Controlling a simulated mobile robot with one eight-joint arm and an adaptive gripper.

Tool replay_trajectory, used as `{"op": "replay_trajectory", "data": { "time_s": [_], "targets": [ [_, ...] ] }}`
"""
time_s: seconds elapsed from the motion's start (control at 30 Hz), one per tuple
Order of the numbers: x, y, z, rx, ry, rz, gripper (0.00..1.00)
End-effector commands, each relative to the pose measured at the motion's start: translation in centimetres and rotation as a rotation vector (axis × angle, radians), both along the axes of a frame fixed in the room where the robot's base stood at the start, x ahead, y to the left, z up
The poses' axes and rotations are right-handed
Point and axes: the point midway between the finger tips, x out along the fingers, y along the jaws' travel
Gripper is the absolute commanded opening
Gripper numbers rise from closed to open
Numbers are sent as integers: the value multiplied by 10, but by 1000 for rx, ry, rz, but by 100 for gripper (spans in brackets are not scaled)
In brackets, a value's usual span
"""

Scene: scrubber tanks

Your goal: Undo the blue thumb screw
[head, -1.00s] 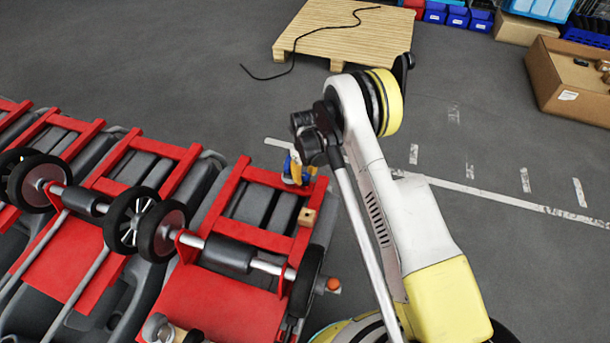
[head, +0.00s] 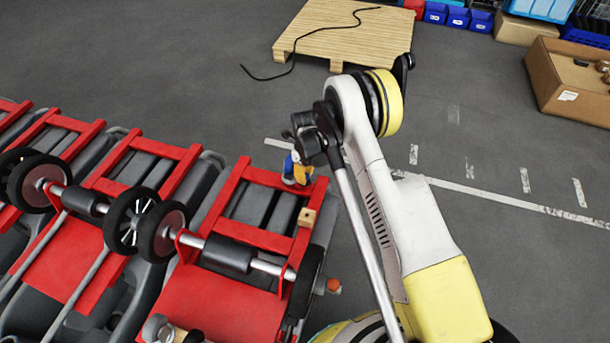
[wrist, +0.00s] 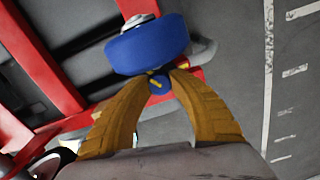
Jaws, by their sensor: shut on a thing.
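The blue thumb screw (wrist: 148,45) is large in the wrist view, a thick blue disc with a grey metal part above it and a small yellow-marked blue piece below. My gripper (wrist: 159,82) has its two orange-yellow fingers shut on it from both sides, at its lower edge. In the head view the blue screw (head: 288,166) is a small patch beside my gripper (head: 297,172), at the top right corner of the nearest red frame. The fingers and wrist partly hide it there, and its thread cannot be seen.
Red frames (head: 238,238) on dark grey tanks with black wheels (head: 163,232) fill the left side. A small wooden block (head: 307,217) sits on the nearest frame. A wooden pallet (head: 345,40) and cardboard box (head: 570,85) stand farther back.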

Motion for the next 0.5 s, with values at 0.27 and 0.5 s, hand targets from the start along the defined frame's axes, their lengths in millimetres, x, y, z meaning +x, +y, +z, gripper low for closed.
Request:
{"op": "replay_trajectory", "data": {
  "time_s": [0.27,0.5],
  "targets": [
    [0,0,0,0,0,262,0],
    [0,0,0,0,0,473,0]
  ]
}}
